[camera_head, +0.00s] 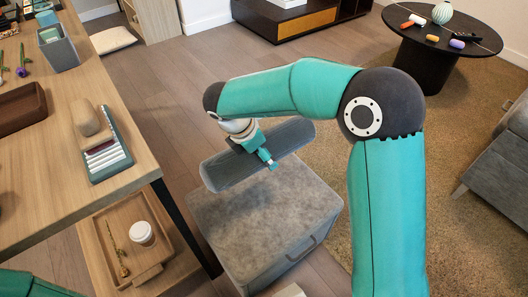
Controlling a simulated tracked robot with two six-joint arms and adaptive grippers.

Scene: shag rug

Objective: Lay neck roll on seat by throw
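The neck roll, a grey-blue cylinder (232,169), is in the air above a grey fabric cube (265,225), tilted with its right end farther away. My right gripper (265,156) is across the middle of the roll and looks shut on it. The lower side of the roll and the grip's far side are hidden. A grey upholstered seat (502,180) is partly in view at the right edge. I cannot make out a throw. My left gripper is out of view; only a bit of my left arm shows at the bottom left.
A wooden table (60,190) with a tray and a grey bin (57,48) stands on the left. A lower shelf holds a tray with a white cup (142,232). A round black table (455,40) stands at the back right. The rug (445,110) between is clear.

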